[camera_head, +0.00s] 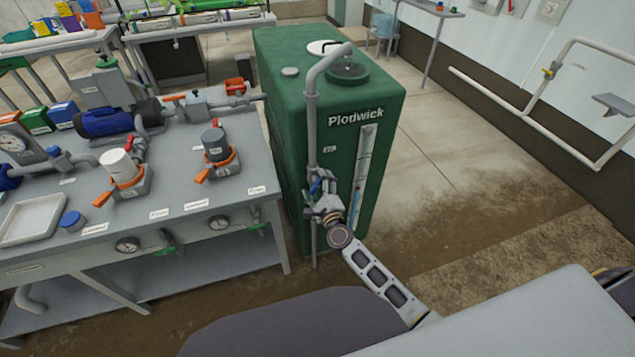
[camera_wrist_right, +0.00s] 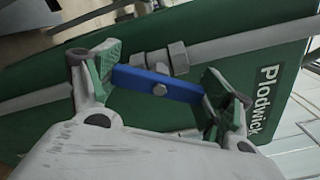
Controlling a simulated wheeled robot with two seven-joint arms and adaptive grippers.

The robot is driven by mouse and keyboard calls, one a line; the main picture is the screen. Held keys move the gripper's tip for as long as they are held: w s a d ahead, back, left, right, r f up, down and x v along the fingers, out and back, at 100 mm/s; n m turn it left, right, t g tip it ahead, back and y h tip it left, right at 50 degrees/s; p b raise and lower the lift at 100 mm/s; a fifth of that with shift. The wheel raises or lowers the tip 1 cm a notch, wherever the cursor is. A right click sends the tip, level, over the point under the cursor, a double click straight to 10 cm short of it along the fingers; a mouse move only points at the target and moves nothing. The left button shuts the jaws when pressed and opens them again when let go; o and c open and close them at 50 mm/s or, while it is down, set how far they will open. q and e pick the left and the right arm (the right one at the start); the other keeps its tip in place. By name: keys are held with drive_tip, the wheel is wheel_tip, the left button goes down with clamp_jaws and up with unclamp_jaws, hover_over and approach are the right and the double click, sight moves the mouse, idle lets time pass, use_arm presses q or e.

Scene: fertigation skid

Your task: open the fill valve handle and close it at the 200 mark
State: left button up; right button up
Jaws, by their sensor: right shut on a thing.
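The fill valve's blue handle (camera_head: 316,187) is on the grey fill pipe (camera_head: 312,115) at the front of the green tank (camera_head: 285,140). My right gripper (camera_head: 325,200) is at the valve. In the right wrist view the blue handle (camera_wrist_right: 155,82) lies between the two fingers of the right gripper (camera_wrist_right: 160,84), shut on it with a finger at each end. There the handle sits at an angle to the pipe (camera_wrist_right: 240,47). A pale level gauge strip (camera_head: 362,175) runs down the tank's front; its marks are too small to read. My left gripper is out of view.
A grey bench (camera_head: 190,200) with a blue pump (camera_head: 105,122), orange-handled valves and a white tray (camera_head: 32,220) stands left of the tank. The floor right of the tank is clear. A white wall pipe (camera_head: 510,107) runs along the right wall.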

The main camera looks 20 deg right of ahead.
idle(0.3)
drive_tip(key=o, duration=1)
drive_tip(key=shift+s+d, duration=0.15)
drive_tip(key=shift+s, duration=5.85)
